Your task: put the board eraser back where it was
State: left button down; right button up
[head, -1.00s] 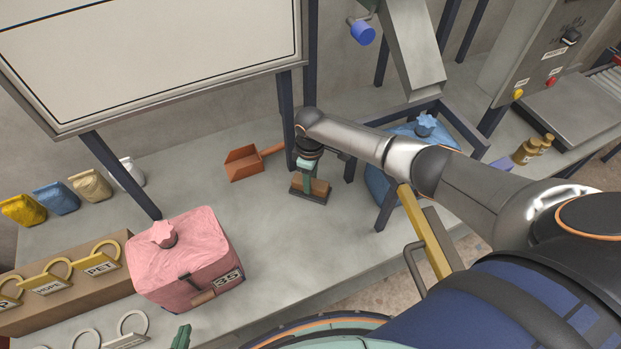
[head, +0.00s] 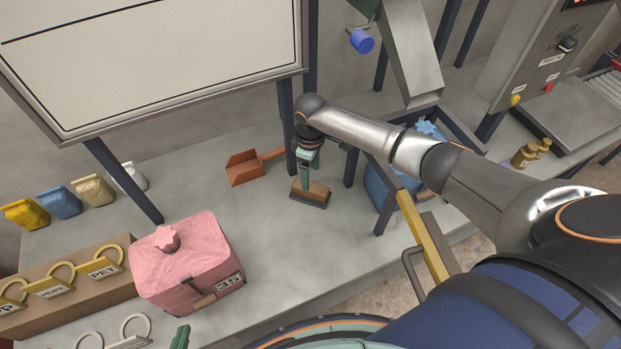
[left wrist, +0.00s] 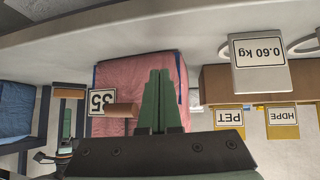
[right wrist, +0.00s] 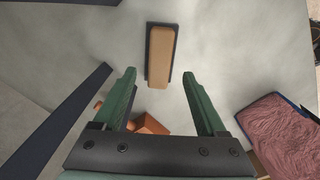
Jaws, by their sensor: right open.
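The board eraser (head: 314,194), a tan wooden block on a dark pad, lies on the grey bench near a dark post. In the right wrist view the eraser (right wrist: 160,60) lies lengthwise ahead, in line with the gap between my fingers. My right gripper (head: 306,177) points down at the eraser; its fingers are open and hold nothing. Whether they overlap the eraser's height is unclear. My left gripper (left wrist: 157,75) is shut and empty in front of the pink bag (left wrist: 135,70); only its green tip (head: 181,338) shows in the head view.
A whiteboard (head: 160,55) stands behind on dark posts. An orange scoop (head: 245,168) lies left of the eraser. A pink bag (head: 185,258) labelled 35 sits front left. A blue bag (head: 378,185) stands right, inside a dark frame. The bench between the scoop and pink bag is clear.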

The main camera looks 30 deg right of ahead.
pick_arm(q)
jog(key=shift+s+a+r+p, duration=0.1)
jog(key=shift+r+p, duration=0.2)
jog(key=shift+r, duration=0.05)
pick_arm(e)
notch_tip(320, 180, up, 7)
jog(key=shift+f, duration=0.2)
jog(key=shift+a+f, duration=0.1)
